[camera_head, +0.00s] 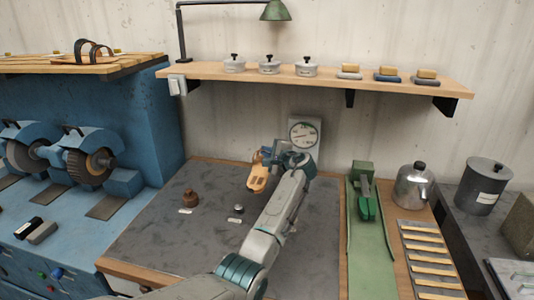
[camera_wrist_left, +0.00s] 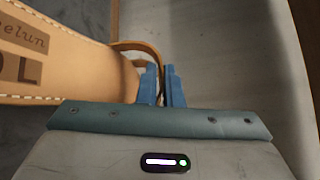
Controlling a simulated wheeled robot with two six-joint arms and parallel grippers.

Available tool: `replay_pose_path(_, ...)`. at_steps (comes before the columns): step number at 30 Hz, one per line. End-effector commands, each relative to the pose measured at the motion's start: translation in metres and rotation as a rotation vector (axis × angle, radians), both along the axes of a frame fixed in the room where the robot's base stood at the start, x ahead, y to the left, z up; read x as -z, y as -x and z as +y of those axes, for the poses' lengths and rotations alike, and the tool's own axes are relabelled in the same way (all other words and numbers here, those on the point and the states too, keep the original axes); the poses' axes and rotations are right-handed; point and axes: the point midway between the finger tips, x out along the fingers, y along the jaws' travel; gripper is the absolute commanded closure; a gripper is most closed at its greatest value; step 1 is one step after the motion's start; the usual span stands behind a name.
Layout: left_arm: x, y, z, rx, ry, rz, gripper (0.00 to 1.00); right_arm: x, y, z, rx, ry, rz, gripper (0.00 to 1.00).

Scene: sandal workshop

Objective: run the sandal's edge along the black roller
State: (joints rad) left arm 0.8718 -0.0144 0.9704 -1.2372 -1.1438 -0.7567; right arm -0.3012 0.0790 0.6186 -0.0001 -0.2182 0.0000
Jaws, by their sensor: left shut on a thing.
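A tan leather sandal (camera_head: 258,181) hangs at my left gripper (camera_head: 267,155), above the back of the grey work mat. In the left wrist view the sandal (camera_wrist_left: 60,55) lies to the left, with white edge stitching and stamped letters. The blue fingers of the left gripper (camera_wrist_left: 163,86) are shut on its thin strap (camera_wrist_left: 138,46). Two wheels sit on the blue machine at the left: a grey one (camera_head: 22,156) and a dark bristly one (camera_head: 82,165). I cannot tell which, if either, is the black roller. My right gripper is not in view.
A brown pot (camera_head: 190,198) and a small metal piece (camera_head: 238,209) stand on the grey mat (camera_head: 150,235). A dial gauge (camera_head: 303,134) is behind the gripper. A shelf (camera_head: 200,73) hangs above.

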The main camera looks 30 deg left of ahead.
Motion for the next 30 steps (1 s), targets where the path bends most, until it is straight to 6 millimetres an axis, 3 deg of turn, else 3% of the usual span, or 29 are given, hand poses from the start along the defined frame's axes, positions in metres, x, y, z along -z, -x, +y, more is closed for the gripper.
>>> replay_pose_path(5,0.000,0.006,0.003,-0.003,0.000,0.000,1.00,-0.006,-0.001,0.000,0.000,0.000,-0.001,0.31)
replay_pose_path(8,0.004,0.020,0.011,-0.011,0.003,0.000,1.00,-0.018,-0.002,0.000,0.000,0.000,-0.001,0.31)
replay_pose_path(11,0.010,0.044,0.022,-0.018,0.007,0.002,1.00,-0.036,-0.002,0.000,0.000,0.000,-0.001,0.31)
replay_pose_path(19,0.019,0.131,0.049,-0.030,0.013,0.001,1.00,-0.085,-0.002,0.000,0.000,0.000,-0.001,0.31)
replay_pose_path(24,0.013,0.188,0.059,-0.022,0.010,0.001,1.00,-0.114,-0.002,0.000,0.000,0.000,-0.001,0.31)
replay_pose_path(30,0.003,0.238,0.064,-0.006,0.008,0.001,1.00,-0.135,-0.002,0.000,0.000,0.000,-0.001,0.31)
